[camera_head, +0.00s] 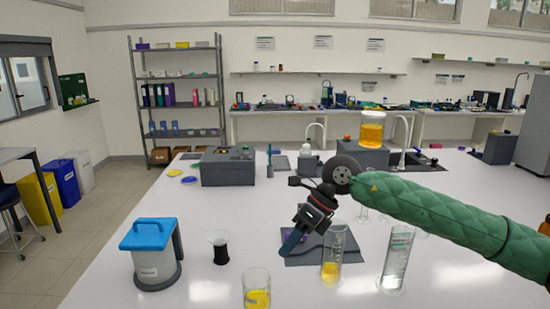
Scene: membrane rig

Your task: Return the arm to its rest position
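My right arm, in a green padded sleeve, reaches in from the right edge over the white table. Its gripper (293,240) points down and to the left above a dark grey mat (318,256). A blue part shows at its tip; I cannot tell whether this is the fingers or a held thing, nor whether the gripper is open or shut. My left gripper is out of view.
Close to the gripper stand a cylinder with yellow liquid (332,262), a clear cylinder (397,258) and a beaker of yellow liquid (257,292). A grey box (228,170) is farther back.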

